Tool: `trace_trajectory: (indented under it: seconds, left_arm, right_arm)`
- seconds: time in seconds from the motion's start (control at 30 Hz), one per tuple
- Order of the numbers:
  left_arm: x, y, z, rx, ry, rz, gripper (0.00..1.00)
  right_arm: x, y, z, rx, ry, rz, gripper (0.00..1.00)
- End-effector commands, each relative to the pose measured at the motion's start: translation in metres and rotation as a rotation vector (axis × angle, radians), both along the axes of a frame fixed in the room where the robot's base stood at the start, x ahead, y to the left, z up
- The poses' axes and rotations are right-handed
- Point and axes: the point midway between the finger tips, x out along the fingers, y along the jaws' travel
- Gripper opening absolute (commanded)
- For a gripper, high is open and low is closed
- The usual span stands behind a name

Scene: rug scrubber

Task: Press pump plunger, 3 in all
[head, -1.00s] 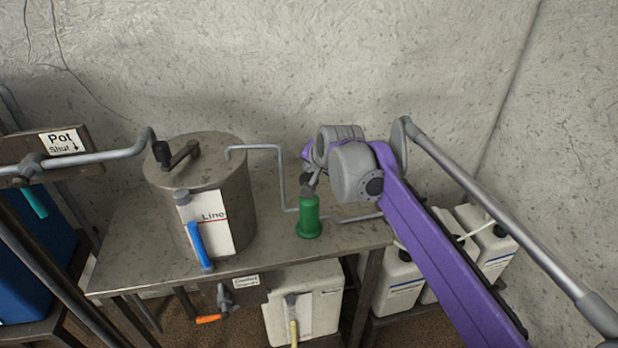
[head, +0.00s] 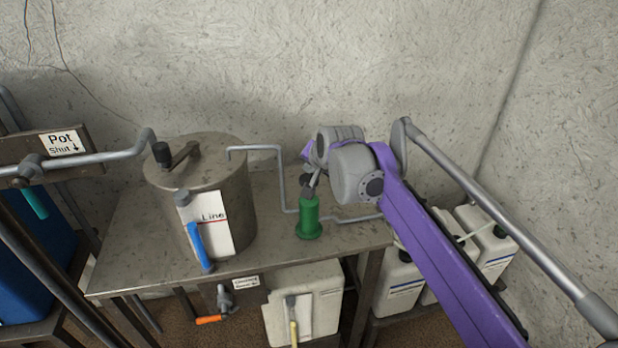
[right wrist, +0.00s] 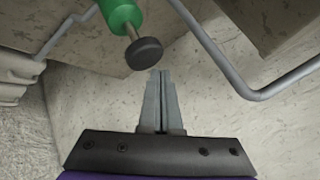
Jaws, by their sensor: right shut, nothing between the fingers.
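The pump is a green bottle (head: 309,217) standing on the metal table, right of the pot. Its plunger has a dark round knob (right wrist: 144,54), which in the right wrist view shows on a thin metal stem above the green body (right wrist: 121,14). My right gripper (head: 315,180) is at the plunger top in the head view, partly covering it. In the right wrist view its fingers (right wrist: 160,75) are shut together and empty, with the tips close beside the knob. I cannot tell whether they touch it. My left gripper is not in view.
A metal pot (head: 240,190) with a "Line" gauge board (head: 213,232) and blue handle stands left of the pump. A thin pipe (head: 283,175) runs from the pot behind the pump. White jugs (head: 398,280) stand below right. The table (head: 140,245) has bare room at front left.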

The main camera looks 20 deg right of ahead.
Motion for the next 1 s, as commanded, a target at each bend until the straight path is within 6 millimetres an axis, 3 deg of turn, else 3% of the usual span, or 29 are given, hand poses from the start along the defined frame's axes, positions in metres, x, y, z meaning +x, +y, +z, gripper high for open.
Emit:
trace_trajectory:
  seconds: [1.0]
  left_arm:
    - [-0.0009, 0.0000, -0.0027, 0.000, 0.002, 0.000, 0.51]
  right_arm:
    - [0.0000, 0.0000, -0.0086, 0.000, 0.000, 0.000, 0.00]
